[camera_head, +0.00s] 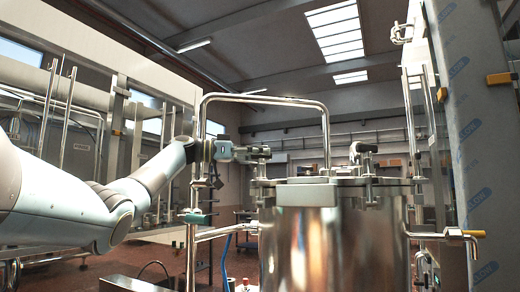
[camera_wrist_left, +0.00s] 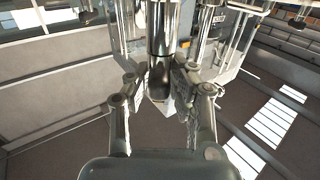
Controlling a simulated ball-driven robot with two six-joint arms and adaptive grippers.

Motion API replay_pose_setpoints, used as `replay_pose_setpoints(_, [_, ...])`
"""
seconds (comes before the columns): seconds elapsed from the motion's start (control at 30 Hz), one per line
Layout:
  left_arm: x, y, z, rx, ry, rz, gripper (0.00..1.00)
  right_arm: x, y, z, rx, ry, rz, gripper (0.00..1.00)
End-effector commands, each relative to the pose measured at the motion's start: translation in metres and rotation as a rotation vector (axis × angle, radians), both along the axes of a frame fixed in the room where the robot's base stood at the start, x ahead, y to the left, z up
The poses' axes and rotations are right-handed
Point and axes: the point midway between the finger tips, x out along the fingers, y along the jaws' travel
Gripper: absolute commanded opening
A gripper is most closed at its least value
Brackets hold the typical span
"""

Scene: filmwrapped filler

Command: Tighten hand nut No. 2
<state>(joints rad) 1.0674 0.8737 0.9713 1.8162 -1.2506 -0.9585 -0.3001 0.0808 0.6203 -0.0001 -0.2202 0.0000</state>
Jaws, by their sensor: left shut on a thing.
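A polished steel tank (camera_head: 332,250) with a flat lid (camera_head: 310,192) stands right of centre in the head view. Metal clamp fittings with hand nuts sit around its rim, one (camera_head: 368,157) at the back right. My left gripper (camera_head: 258,152) is at the lid's left edge, shut on a hand nut (camera_head: 262,170) there. In the left wrist view the two fingers (camera_wrist_left: 162,82) close on both sides of a shiny upright metal piece (camera_wrist_left: 160,35). No number shows on the nut, and its threads are hidden. My right gripper is not in view.
A film-wrapped column (camera_head: 470,130) and a side pipe with a yellow-handled valve (camera_head: 472,234) stand at the right. A bench (camera_head: 130,284) is low at the left.

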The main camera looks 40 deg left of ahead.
Motion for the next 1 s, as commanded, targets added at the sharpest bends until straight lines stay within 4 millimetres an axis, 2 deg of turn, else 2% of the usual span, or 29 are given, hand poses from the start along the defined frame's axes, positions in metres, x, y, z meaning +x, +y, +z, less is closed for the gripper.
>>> replay_pose_setpoints(0.23, [0.0006, -0.0003, 0.0002, -0.001, 0.003, -0.081, 0.00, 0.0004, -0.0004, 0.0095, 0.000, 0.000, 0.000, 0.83])
replay_pose_setpoints(0.77, [0.0006, -0.0010, -0.0036, 0.002, 0.009, -0.107, 0.00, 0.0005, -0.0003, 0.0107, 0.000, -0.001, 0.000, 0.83])
replay_pose_setpoints(0.8, [0.0007, -0.0010, -0.0038, 0.002, 0.009, -0.107, 0.20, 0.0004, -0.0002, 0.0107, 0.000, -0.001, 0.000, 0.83])
replay_pose_setpoints(0.97, [0.0006, -0.0007, -0.0030, 0.002, 0.006, -0.106, 0.41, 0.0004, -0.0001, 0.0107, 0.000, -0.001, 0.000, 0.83])
replay_pose_setpoints(1.0, [0.0006, -0.0007, -0.0027, 0.002, 0.006, -0.106, 0.41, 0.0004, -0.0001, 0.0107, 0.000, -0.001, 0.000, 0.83])
